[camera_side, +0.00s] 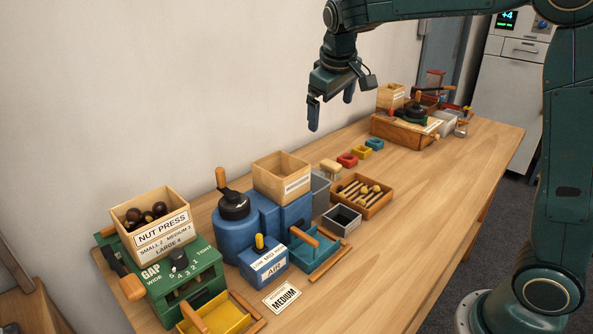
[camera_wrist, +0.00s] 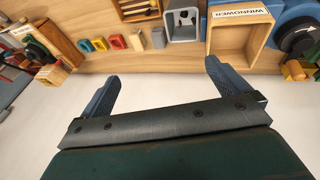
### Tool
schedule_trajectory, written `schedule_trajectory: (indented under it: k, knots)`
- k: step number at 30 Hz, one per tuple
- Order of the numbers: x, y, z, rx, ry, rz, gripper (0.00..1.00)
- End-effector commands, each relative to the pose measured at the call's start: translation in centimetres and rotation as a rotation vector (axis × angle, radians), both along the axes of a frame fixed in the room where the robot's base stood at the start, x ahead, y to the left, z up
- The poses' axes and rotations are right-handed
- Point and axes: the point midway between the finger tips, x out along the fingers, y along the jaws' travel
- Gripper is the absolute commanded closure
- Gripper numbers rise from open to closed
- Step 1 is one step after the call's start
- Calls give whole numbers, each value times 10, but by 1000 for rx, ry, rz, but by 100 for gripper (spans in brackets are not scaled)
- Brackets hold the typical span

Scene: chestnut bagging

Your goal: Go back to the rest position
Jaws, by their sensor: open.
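My gripper (camera_side: 331,112) hangs above the back of the table with its fingers pointing down. Its two blue fingers also show in the wrist view (camera_wrist: 155,85), wide apart with nothing between them. The gripper is clear of the machines and touches nothing. The green nut press (camera_side: 185,275) stands at the front left, with several dark chestnuts (camera_side: 146,214) in its wooden hopper (camera_side: 163,241). The blue winnower (camera_side: 240,235) stands beside it with an empty-looking wooden hopper (camera_side: 282,180) on top.
A yellow drawer (camera_side: 222,318) and a "MEDIUM" card (camera_side: 282,298) lie near the front edge. A wooden machine (camera_side: 400,132) stands at the far end. The table's right side is clear.

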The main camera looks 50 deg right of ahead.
Motion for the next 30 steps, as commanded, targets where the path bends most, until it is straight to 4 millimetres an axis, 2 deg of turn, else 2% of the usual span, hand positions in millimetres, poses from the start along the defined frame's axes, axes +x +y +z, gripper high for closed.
schedule_trajectory:
  k: [1,6,15,22,30]
  knots:
    - [-13,1,7,10,-13,2,0]
    - [-51,8,18,44,-48,8,0]
    - [-121,22,25,108,-106,17,0]
    - [-175,35,18,162,-145,26,0]
    - [-235,52,-3,225,-186,36,0]
